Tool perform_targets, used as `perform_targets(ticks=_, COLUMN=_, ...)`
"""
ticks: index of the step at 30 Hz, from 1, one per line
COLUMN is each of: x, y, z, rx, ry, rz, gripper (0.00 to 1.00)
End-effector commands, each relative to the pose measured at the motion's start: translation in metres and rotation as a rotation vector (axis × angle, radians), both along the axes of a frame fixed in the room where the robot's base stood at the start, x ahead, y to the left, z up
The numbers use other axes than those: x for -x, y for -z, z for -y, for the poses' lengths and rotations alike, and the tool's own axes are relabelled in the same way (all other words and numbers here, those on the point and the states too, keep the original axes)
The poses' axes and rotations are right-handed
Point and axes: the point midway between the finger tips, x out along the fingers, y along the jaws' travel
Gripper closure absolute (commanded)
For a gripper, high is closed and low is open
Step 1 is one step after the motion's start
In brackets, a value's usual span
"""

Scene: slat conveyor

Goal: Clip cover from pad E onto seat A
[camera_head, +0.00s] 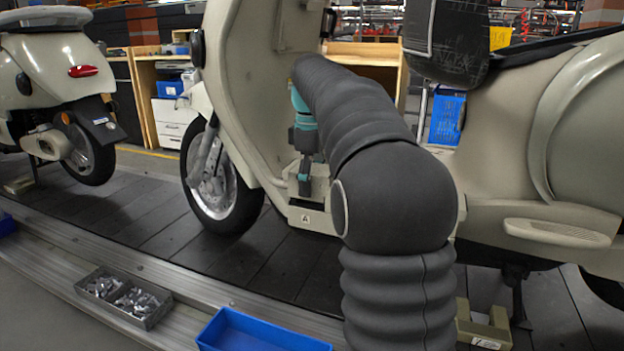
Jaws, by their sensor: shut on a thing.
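My gripper (304,182) points down in front of the middle scooter's footboard, below a teal wrist section. It is shut on the cover (319,183), a pale piece of which only a small part shows beside the fingers. Seat A (306,219) is marked by a white tag with the letter A on the low edge of the pale scooter body. The gripper and cover are just above this tag; I cannot tell whether the cover touches the seat. My dark sleeved arm hides the area to the right. I cannot make out pad E.
The scooter with its front wheel (216,185) stands on the dark slat conveyor (160,225). Another scooter (55,75) is at left. A metal tray of parts (124,296) and a blue bin (262,333) lie along the front rail. Shelving stands behind.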

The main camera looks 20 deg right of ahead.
Motion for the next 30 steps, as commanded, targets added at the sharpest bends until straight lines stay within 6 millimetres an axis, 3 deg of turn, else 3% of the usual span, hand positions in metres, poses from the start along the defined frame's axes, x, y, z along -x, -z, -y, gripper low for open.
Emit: perform_targets(ticks=30, x=0.0002, y=0.0075, z=-0.0005, rx=0.0, ry=0.0, rz=0.0, gripper=0.68)
